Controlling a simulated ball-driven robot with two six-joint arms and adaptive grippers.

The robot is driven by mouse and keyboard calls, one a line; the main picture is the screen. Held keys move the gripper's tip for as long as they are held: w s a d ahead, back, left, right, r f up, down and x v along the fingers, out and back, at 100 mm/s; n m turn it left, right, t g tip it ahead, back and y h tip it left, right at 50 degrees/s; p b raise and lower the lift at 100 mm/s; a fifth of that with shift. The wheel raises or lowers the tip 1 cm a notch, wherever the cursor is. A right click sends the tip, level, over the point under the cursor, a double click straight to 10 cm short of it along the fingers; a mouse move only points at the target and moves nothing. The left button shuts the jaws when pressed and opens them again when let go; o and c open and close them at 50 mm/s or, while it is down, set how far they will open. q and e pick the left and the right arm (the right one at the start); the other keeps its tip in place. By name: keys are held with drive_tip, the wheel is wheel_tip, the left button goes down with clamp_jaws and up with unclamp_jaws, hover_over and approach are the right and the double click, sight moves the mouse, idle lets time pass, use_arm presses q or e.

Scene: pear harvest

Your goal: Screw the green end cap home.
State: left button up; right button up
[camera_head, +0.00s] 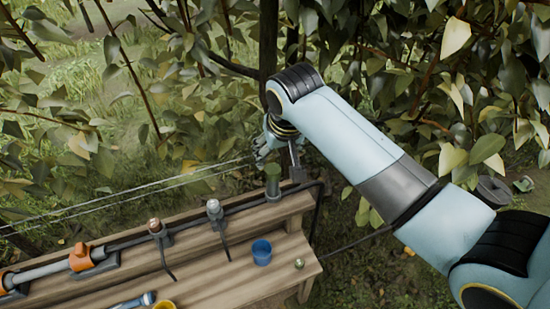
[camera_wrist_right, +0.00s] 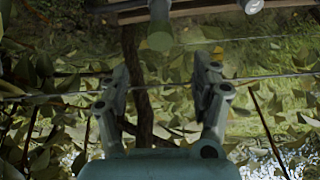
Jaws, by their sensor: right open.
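The green end cap (camera_head: 272,182) is a dull green upright cylinder at the right end of the dark pipe along the back of the wooden bench. In the wrist view the end cap (camera_wrist_right: 160,28) shows at the top centre, beyond the fingertips and apart from them. My right gripper (camera_head: 278,150) is just behind and above the cap in the head view. In the wrist view the right gripper (camera_wrist_right: 162,78) is open, with its two fingers wide apart and nothing between them. How far the cap is screwed in cannot be told. My left gripper is not in view.
The bench (camera_head: 215,275) carries a blue cup (camera_head: 262,252), a small green round piece (camera_head: 299,263) and a yellow cup (camera_head: 164,305). Two valve-like fittings (camera_head: 214,210) stand on the pipe (camera_head: 130,240). Wires (camera_head: 120,200) run behind it. Leafy branches (camera_head: 460,90) crowd the back and right.

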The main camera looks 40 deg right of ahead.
sight(273, 169)
drive_tip(key=x, duration=0.8)
drive_tip(key=shift+f+b, duration=0.35)
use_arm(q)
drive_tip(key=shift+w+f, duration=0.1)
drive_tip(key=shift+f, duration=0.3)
use_arm(e)
drive_tip(key=shift+w+f, duration=0.2)
drive_tip(key=shift+f, duration=0.15)
drive_tip(key=shift+c, duration=0.2)
